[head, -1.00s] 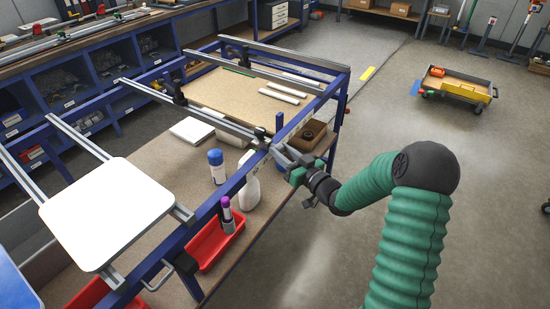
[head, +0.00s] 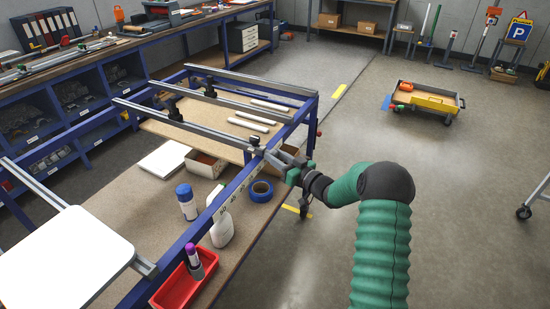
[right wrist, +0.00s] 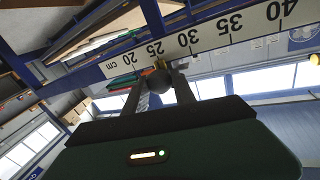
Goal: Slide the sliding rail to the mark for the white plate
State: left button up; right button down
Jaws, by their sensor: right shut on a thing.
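The white plate (head: 65,265) lies on rails at the near left of the blue frame (head: 232,187). The sliding rail (head: 205,132) is a grey bar crossing the frame farther back, with a black clamp on it. My right gripper (head: 277,160) is shut on the rail's right end, at the frame's right beam. A scale with numbers runs along that beam on the near side of the rail. In the right wrist view, the scale (right wrist: 213,37) reads 20 to 40 cm, and the fingertips (right wrist: 160,68) are around 25. No mark for the plate is clearly legible. My left gripper is out of view.
Below the frame are a spray bottle (head: 221,222), a blue-capped bottle (head: 187,204), blue tape (head: 262,191) and a red tray (head: 178,289). Another rail (head: 235,100) crosses just beyond the sliding rail. The floor at right is open, with a cart (head: 428,100) farther back.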

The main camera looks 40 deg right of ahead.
jog(key=shift+d, duration=0.1)
jog(key=c, duration=1)
grip_release()
jog(key=shift+d+f, duration=0.1)
jog(key=shift+d, duration=0.05)
jog(key=s, duration=1.1)
jog(key=s+d, duration=0.1)
jog(key=s, duration=0.4)
jog(key=shift+s+d+p, duration=0.1)
jog(key=shift+s+p, duration=0.2)
jog(key=shift+s, duration=0.1)
jog(key=shift+f, duration=0.1)
